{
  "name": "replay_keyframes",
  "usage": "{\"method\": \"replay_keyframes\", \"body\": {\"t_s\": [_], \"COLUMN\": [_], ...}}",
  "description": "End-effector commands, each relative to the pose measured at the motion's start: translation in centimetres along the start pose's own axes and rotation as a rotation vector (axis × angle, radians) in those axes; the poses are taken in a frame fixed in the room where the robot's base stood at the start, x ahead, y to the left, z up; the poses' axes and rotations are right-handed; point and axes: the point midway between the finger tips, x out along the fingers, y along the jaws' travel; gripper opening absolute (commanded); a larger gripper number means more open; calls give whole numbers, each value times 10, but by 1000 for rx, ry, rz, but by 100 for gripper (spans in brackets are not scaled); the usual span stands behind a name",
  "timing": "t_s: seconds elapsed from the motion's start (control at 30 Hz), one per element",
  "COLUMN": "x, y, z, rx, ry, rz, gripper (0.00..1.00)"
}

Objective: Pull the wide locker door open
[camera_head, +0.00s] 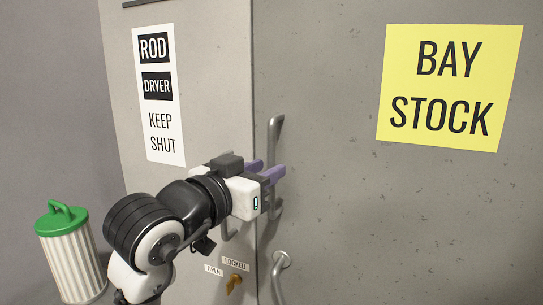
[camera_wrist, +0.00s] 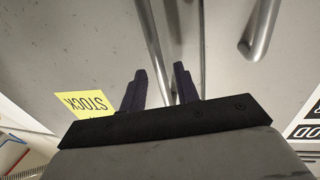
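The wide locker door (camera_head: 335,190) is grey, bears a yellow "BAY STOCK" sign (camera_head: 450,85) and looks shut. A vertical metal bar handle (camera_head: 275,130) stands near its left edge; the handle also shows in the wrist view (camera_wrist: 150,32). My gripper (camera_head: 276,172) is at this handle, its purple fingers pointing at the door. In the wrist view, my gripper (camera_wrist: 160,72) has its fingers apart with the bar running down into the gap between them. I cannot tell whether either finger touches the bar. The gripper hides part of the handle.
A narrow door (camera_head: 215,90) with a "ROD DRYER KEEP SHUT" sign (camera_head: 158,95) adjoins on the left. Below my gripper are a brass key-like knob (camera_head: 234,283) by "OPEN" and "LOCKED" labels and another metal bar (camera_head: 280,265). A green-lidded bin (camera_head: 72,255) stands left.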

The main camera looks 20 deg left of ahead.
Motion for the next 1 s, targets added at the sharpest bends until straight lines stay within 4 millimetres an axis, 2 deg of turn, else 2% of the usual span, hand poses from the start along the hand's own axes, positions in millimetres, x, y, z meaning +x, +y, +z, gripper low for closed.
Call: {"method": "replay_keyframes", "body": {"t_s": [0.1, 0.2, 0.57, 0.8, 1.0], "x": [16, 24, 29, 29, 28], "y": [0, 0, 0, 0, 0], "z": [-2, -1, 0, 0, 0], "rx": [-1, -1, 0, 0, 0], "ry": [-1, 1, 1, 1, 1], "rz": [0, 1, -1, -1, -1], "gripper": [31, 31, 31, 0, 0]}}
